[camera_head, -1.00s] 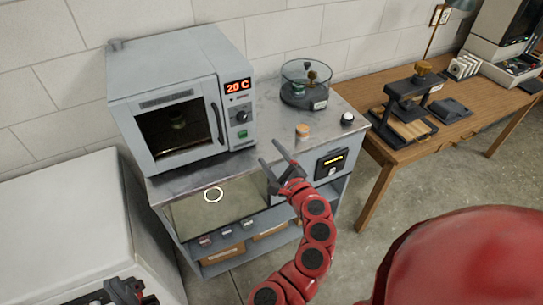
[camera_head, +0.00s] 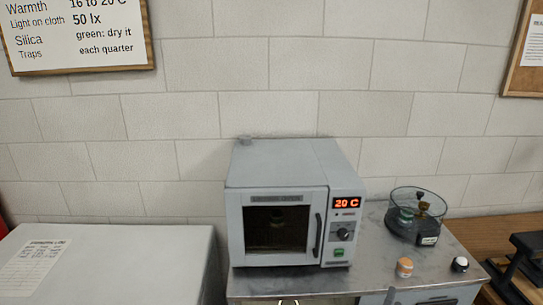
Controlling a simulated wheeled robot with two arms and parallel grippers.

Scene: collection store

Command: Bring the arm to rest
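My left gripper is out of view.
A grey oven (camera_head: 278,215) reading 20 C stands on the bench with its door shut. A white cabinet (camera_head: 150,260) stands left, a wooden table (camera_head: 490,235) right.

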